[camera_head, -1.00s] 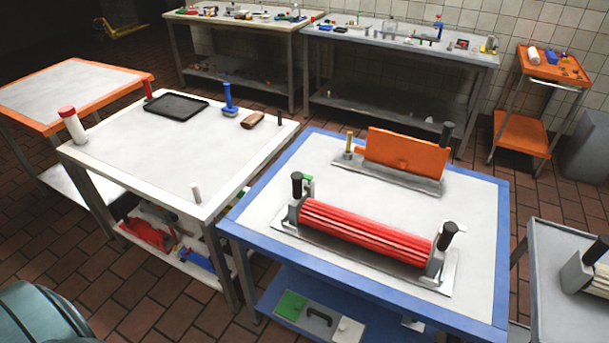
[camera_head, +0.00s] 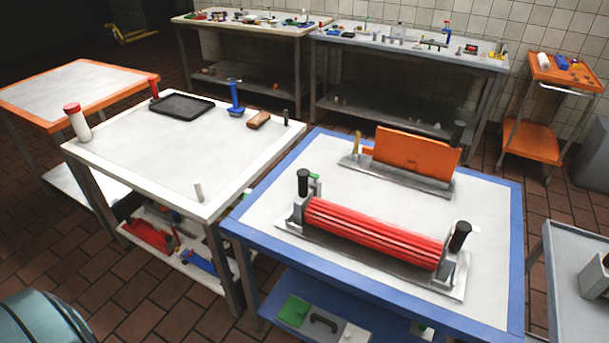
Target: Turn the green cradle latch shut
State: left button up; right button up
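A red ribbed roller (camera_head: 372,233) lies in a grey cradle (camera_head: 450,275) on the blue-edged table. A black upright knob stands at each end of the cradle, one at the left (camera_head: 303,181) and one at the right (camera_head: 459,236). Neither of my grippers is in view.
An orange plate (camera_head: 417,155) on a grey base stands behind the roller on the blue-edged table (camera_head: 245,232). A white table (camera_head: 140,150) at left holds a black tray (camera_head: 182,106). A grey table (camera_head: 585,250) stands at right. Brown floor separates the tables.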

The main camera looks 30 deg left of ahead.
aim_at(315, 176)
jog(key=i+j+z, duration=0.15)
jog(key=j, duration=0.4)
jog(key=i+j+z, duration=0.15)
jog(key=j, duration=0.45)
jog(key=j+z, duration=0.2)
jog(key=j, duration=0.35)
